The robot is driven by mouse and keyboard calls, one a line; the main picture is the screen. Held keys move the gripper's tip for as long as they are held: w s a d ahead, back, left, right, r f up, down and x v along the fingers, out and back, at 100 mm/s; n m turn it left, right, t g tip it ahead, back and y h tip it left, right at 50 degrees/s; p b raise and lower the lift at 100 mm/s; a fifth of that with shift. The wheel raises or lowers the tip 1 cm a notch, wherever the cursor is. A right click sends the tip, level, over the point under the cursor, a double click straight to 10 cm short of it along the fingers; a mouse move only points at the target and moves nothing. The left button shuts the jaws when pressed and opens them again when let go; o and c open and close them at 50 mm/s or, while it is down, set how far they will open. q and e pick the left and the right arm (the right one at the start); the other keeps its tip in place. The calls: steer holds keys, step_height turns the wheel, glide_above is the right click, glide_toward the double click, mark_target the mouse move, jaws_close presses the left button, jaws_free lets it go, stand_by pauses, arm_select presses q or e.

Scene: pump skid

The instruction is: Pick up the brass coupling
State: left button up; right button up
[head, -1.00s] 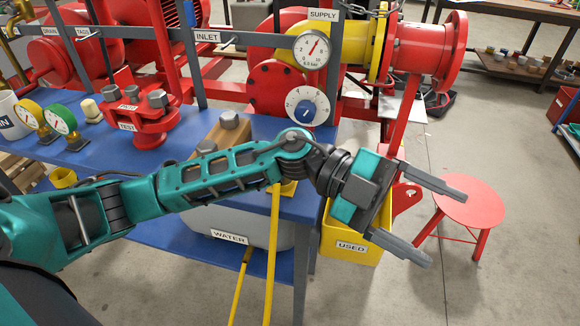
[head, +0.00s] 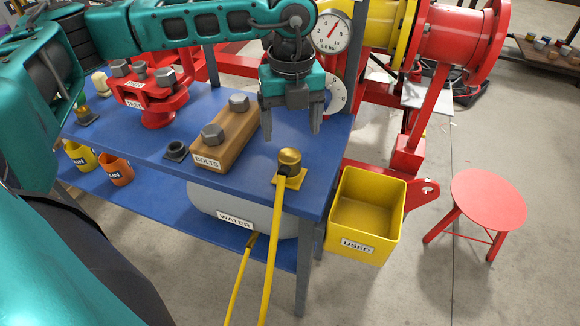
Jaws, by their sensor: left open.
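The brass coupling (head: 289,158) is a rounded gold piece at the front right edge of the blue bench. A yellow square plate (head: 291,178) lies under it, and a yellow hose or pole (head: 273,240) runs down from beside it. My left gripper (head: 292,134) points down above and behind the coupling in the picture. Its two fingers are apart with nothing between them, and it does not appear to touch the coupling. My right gripper is not in view.
A wooden block labelled BOLTS (head: 226,143) stands left of the coupling on the blue bench (head: 160,187). A red TEST flange (head: 150,95) is further left. A yellow USED bin (head: 365,210) and red stool (head: 488,200) stand to the right.

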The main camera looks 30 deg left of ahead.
mark_target(290, 154)
arm_select(q)
step_height(290, 154, down, 8)
steer(key=shift+a+f, duration=0.1)
steer(key=shift+a, duration=0.05)
steer(key=c, duration=1.3)
steer(key=shift+o, duration=0.2)
step_height(290, 154, up, 20)
steer(key=shift+p, duration=0.4)
